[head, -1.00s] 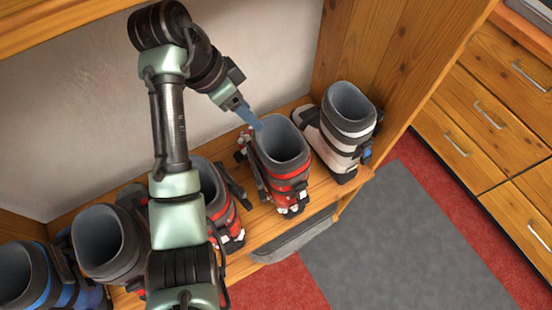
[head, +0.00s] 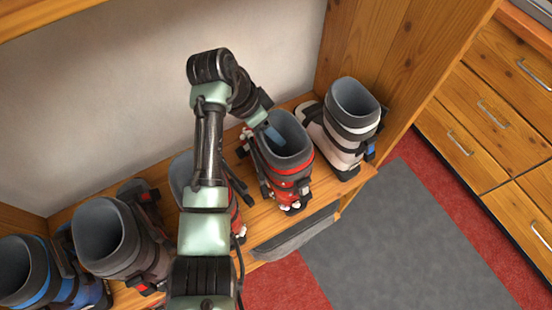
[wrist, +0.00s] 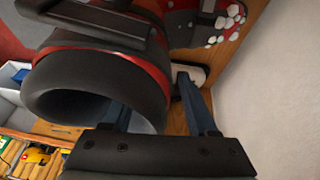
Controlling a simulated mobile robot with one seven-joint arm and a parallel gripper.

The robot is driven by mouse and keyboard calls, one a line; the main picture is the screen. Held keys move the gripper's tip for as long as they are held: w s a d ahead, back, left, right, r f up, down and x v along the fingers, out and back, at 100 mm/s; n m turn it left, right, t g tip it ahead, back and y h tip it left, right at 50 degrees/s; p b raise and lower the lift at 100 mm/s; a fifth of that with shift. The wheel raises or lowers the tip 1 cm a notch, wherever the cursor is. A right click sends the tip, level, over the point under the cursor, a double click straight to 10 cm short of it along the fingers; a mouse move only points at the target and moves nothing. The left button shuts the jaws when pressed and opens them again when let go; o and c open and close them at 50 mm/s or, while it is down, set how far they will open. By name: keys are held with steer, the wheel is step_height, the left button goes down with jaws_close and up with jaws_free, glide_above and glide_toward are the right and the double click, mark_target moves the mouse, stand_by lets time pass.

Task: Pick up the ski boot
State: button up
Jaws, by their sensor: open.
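A red and dark grey ski boot (head: 291,172) stands upright on the wooden shelf, second from the right in the row. My gripper (head: 268,130) is open and lowered at its cuff, on the wall side. In the wrist view, the boot's dark cuff with a red band (wrist: 100,62) fills the upper left. One finger of my gripper (wrist: 153,98) is in the cuff opening and the other is outside, with the cuff wall between them. I cannot tell whether either finger touches the boot. The outer finger is hidden in the head view.
A white and grey boot (head: 345,122) stands close on the right. Another red boot (head: 183,180), partly behind my arm, a brown-grey boot (head: 110,238) and a blue boot (head: 45,275) stand left. The back wall (head: 130,100) is near the gripper. Drawers (head: 490,115) stand right.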

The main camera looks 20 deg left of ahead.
jaws_close()
steer(key=shift+w+a+r, duration=0.1)
stand_by(1.1)
